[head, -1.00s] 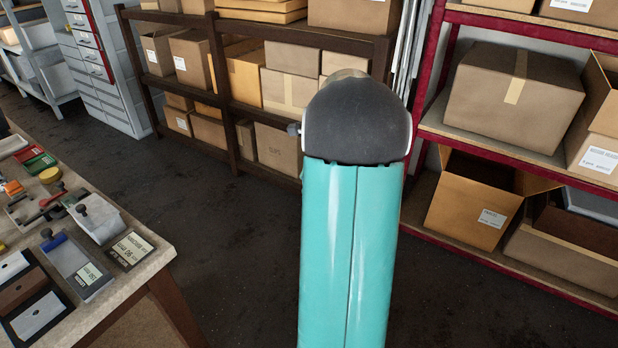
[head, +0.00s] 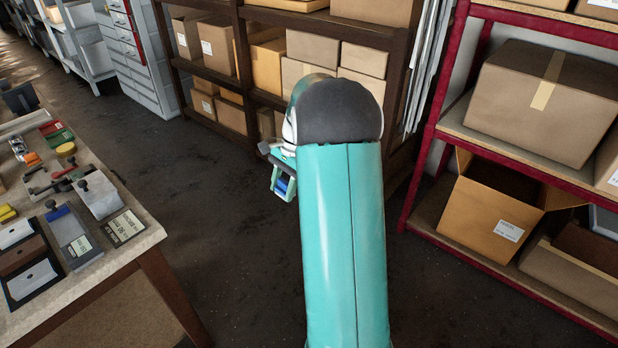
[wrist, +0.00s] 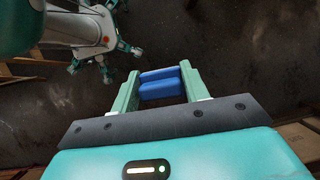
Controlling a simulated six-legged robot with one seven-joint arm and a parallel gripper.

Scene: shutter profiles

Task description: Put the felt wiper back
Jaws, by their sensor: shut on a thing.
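My gripper (wrist: 160,70) is shut on a blue block-like thing (wrist: 162,90), which I take to be the felt wiper. It spans crosswise between the two pale green fingers, with a dark line along its middle. In the head view my gripper (head: 282,188) shows at the left side of my arm, with a bit of blue between the fingers. It is over the dark floor, right of the workbench and apart from it. The wiper's underside is hidden.
The workbench (head: 140,243) at left bears grey blocks with knobs, labelled plates, a blue-topped grey plate (head: 70,238) and small coloured items. A brown rack (head: 245,60) and a red rack (head: 440,134) hold cardboard boxes. The floor (head: 200,190) between is clear.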

